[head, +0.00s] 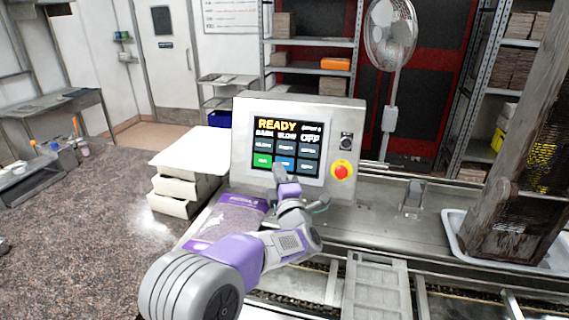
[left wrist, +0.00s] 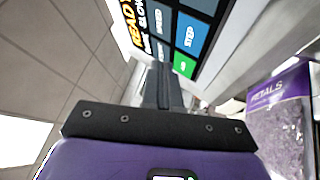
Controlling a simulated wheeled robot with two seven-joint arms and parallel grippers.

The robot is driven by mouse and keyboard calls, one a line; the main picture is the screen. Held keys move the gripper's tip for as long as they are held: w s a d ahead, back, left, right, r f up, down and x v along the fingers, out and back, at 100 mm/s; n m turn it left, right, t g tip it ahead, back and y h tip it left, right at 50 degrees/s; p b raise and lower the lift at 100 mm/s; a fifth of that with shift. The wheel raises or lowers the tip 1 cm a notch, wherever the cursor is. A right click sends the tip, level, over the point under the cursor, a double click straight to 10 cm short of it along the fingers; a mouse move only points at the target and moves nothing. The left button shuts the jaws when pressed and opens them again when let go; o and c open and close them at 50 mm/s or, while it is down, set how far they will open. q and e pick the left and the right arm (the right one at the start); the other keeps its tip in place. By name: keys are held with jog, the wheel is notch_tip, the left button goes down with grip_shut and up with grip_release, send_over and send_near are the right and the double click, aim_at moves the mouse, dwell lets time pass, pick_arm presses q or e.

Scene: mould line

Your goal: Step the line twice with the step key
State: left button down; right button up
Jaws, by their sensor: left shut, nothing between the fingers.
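The control panel (head: 240,130) is a grey box with a lit screen that reads READY, with OFF at its right. Its bottom row has a green key (head: 262,160) and a blue key (head: 285,162). In the left wrist view the blue key reads STEP (left wrist: 188,36), with the green key (left wrist: 184,65) beside it. My left gripper (head: 279,169) is shut and empty, its fingertips close in front of the lower screen by the blue key. The shut fingers also show in the left wrist view (left wrist: 162,88). I cannot tell whether they touch the screen. My right gripper is out of view.
A red stop button (head: 342,171) on a yellow base sits at the panel's right. A purple-labelled bag marked PETALS (left wrist: 280,95) lies below the panel, beside my left arm. White drawers (head: 172,195) stand left of it. The conveyor line (head: 378,285) runs along the front.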

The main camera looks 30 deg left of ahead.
aim_at(279, 158)
pick_arm(q)
jog(key=shift+w+a+f+b, duration=0.15)
jog(key=shift+w+f+b, duration=0.15)
jog(key=shift+w, duration=0.4)
jog(key=shift+w+a+f+b, duration=0.2)
jog(key=shift+w+b, duration=0.1)
jog(key=shift+w, duration=0.35)
dwell(1.1)
jog(key=shift+w+a+f+b, duration=0.15)
jog(key=shift+w+b, duration=0.1)
jog(key=shift+b, duration=0.2)
jog(key=shift+w, duration=0.15)
jog(key=shift+w, duration=0.25)
jog(key=shift+s+b, duration=0.1)
jog(key=shift+b, duration=0.2)
dwell(0.3)
jog(key=shift+s+b, duration=0.35)
jog(key=shift+s, duration=0.25)
